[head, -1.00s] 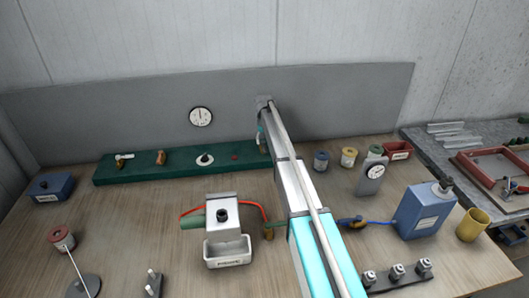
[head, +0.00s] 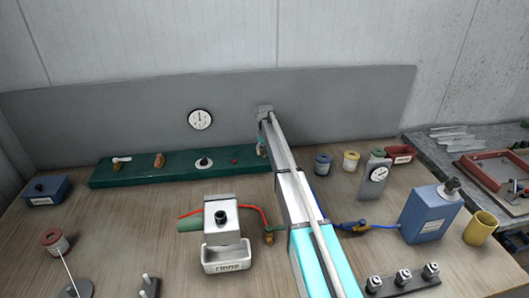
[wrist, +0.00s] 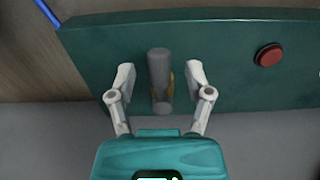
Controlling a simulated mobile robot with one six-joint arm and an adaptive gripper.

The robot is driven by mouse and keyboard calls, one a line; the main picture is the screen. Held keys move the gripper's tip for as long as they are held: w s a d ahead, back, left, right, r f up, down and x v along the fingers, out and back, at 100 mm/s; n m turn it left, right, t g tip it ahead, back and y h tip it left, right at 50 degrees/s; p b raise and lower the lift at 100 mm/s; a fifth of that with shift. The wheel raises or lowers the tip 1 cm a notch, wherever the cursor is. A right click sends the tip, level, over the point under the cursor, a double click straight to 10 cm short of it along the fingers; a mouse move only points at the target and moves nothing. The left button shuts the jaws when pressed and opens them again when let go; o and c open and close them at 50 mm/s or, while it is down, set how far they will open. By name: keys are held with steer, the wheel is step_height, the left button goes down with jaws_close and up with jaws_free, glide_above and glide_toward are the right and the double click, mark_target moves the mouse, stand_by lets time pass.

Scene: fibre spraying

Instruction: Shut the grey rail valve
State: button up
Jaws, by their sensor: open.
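The grey rail valve (wrist: 160,75) shows in the wrist view as a grey bar handle over a brass-coloured body, at one end of the dark green rail (wrist: 225,60). My gripper (wrist: 161,80) is open, with one pale finger on each side of the handle. A gap shows between each finger and the handle. In the head view my gripper (head: 262,147) is over the right end of the green rail (head: 180,169), and my arm and gripper largely hide the valve there.
The rail also bears a red button (head: 235,162), a round knob (head: 203,162), a brass fitting (head: 159,160) and a white-handled valve (head: 121,159). A grey back panel (head: 330,105) with a dial gauge (head: 200,119) stands close behind. Several tins, including a blue one (head: 323,164), are right of my arm.

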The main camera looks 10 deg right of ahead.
jaws_close()
steer(key=shift+d, duration=0.1)
stand_by(0.4)
steer(key=d+n, duration=0.1)
steer(key=n, duration=0.3)
steer(key=shift+w+d, duration=0.2)
steer(key=shift+d, duration=0.2)
steer(key=d+n, duration=0.1)
steer(key=n, duration=0.1)
steer(key=w+d+n, duration=0.1)
steer(key=n, duration=0.1)
steer(key=shift+w+n, duration=0.1)
steer(key=shift+n, duration=0.2)
steer(key=w+n, duration=0.1)
steer(key=n, duration=0.1)
steer(key=w+d+n, duration=0.1)
steer(key=n, duration=0.1)
steer(key=shift+d+n, duration=0.1)
steer(key=shift+n, duration=0.2)
steer(key=n, duration=0.1)
steer(key=w+n, duration=0.1)
steer(key=n, duration=0.1)
steer(key=w+n, duration=0.1)
steer(key=shift+d+n, duration=0.25)
steer(key=shift+n, duration=0.15)
steer(key=shift+w, duration=0.1)
